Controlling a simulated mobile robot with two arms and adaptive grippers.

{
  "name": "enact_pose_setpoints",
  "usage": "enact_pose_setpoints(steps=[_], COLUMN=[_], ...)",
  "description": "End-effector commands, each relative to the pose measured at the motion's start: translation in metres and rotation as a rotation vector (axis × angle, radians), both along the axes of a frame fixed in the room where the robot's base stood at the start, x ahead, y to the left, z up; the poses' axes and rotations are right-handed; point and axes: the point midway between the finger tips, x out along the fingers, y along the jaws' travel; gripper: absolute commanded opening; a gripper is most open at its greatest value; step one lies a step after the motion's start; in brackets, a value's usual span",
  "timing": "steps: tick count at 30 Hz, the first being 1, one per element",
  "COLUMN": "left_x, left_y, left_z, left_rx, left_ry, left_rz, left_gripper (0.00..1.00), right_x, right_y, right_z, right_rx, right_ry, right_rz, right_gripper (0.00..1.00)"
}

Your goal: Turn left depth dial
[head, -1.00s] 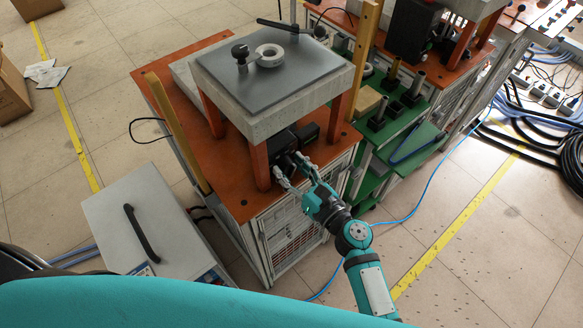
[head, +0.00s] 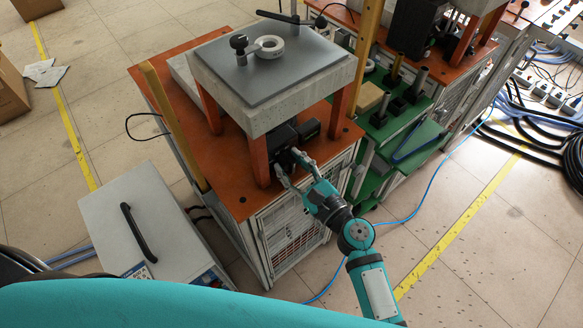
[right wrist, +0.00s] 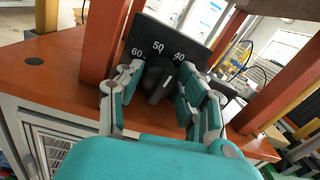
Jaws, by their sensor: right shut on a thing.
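The depth dial (right wrist: 160,72) is a black knob on a dark panel (right wrist: 178,42) marked 60, 50 and 40. The panel belongs to a black unit (head: 282,136) under the raised grey plate (head: 285,62) in the head view. My right gripper (head: 287,161) reaches in at the unit's front. In the right wrist view the fingers of my right gripper (right wrist: 158,84) stand on both sides of the knob and are shut on it. The knob itself is too small to make out in the head view. My left gripper is not in view.
Orange legs (head: 255,150) hold the plate above an orange tabletop (head: 232,196) and stand close beside my right gripper. A grey box with a black handle (head: 150,225) stands on the floor at the left. A green bench (head: 420,142) is to the right.

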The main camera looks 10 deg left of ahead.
Motion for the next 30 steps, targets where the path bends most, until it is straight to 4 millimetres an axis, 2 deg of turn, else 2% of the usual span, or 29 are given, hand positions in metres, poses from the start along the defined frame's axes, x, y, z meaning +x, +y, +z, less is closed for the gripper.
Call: enact_pose_setpoints(steps=[3,12,30], left_x=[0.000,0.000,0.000], left_y=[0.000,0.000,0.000], left_z=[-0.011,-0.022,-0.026], left_rx=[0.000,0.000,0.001], left_ry=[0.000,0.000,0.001], left_rz=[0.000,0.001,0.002], left_gripper=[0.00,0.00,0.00], right_x=[0.000,-0.001,-0.001], right_y=[0.000,0.000,0.000], right_z=[-0.004,-0.003,-0.001], right_rx=[-0.055,-0.157,-0.197], right_ry=[-0.069,-0.200,-0.251], right_rz=[0.000,0.000,0.001], right_gripper=[0.05,0.05,0.05])
